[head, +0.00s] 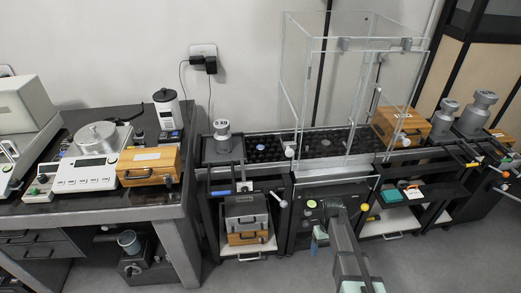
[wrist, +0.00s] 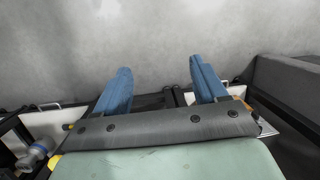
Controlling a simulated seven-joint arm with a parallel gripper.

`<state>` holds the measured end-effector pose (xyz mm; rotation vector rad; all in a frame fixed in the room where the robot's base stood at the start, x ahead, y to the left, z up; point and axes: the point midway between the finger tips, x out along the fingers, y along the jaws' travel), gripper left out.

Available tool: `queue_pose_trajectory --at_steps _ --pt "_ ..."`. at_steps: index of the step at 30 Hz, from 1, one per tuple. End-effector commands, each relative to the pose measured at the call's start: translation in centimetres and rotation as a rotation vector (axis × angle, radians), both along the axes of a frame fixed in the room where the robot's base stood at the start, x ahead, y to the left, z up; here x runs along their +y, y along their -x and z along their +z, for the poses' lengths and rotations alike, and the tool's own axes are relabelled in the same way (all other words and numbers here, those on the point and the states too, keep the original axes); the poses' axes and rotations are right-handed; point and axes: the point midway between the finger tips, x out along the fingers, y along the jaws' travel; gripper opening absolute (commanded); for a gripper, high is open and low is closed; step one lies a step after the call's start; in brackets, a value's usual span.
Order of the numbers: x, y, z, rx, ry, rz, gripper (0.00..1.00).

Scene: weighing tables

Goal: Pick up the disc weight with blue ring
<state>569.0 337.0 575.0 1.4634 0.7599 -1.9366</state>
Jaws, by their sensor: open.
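The disc does not show in the wrist view. In the head view my arm reaches up from the bottom, in front of the bench and right of the disc; the fingers are not clear there.
A grey cylindrical weight (head: 222,136) stands left of the disc. A glass enclosure (head: 330,75) rises on the bench to the right, with a wooden box (head: 402,124) beyond. A balance (head: 92,172) and another wooden box (head: 149,165) occupy the left table. Shelves lie under the bench.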

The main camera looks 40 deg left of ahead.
Motion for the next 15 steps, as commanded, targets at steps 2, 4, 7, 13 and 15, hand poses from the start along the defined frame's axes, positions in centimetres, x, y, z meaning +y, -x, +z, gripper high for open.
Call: queue_pose_trajectory --at_steps 2,4,7,13,15 --pt "4.2 -1.2 2.3 -0.021 -0.021 0.063 0.71" --pt "7.5 -1.6 4.4 -0.034 -0.038 0.117 0.71" --pt "12.3 -1.9 7.7 -0.055 -0.063 0.193 0.71" --pt "20.7 -1.2 14.0 -0.087 -0.108 0.33 0.71" --pt "23.3 -0.8 16.1 -0.098 -0.122 0.368 0.71"
